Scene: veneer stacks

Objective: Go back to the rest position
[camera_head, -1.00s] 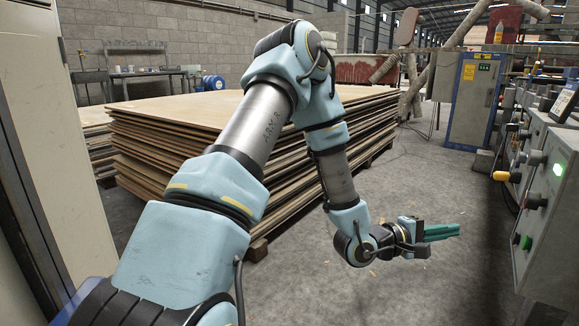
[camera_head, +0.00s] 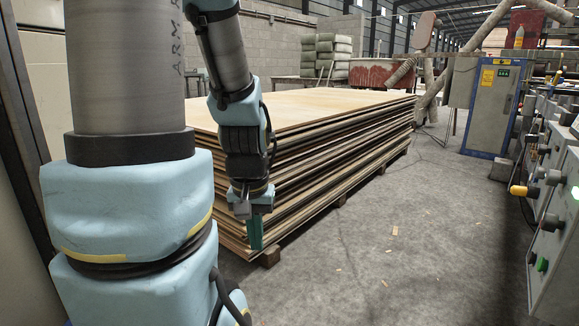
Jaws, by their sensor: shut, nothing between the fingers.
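My gripper (camera_head: 256,236) hangs at the lower end of my arm, left of the picture's middle, with its green fingers pointing down. The fingers are together and hold nothing. In the picture it is in front of the near corner of the veneer stack (camera_head: 340,160); I cannot tell how far apart they are. My upper arm rises out of the top of the frame, so the elbow is hidden.
A control panel (camera_head: 556,185) with knobs and a green lit button stands at the right. A blue and grey cabinet (camera_head: 492,110) stands behind it. The concrete floor (camera_head: 420,240) between stack and panel is clear apart from small chips. A tall pale panel (camera_head: 45,90) is at left.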

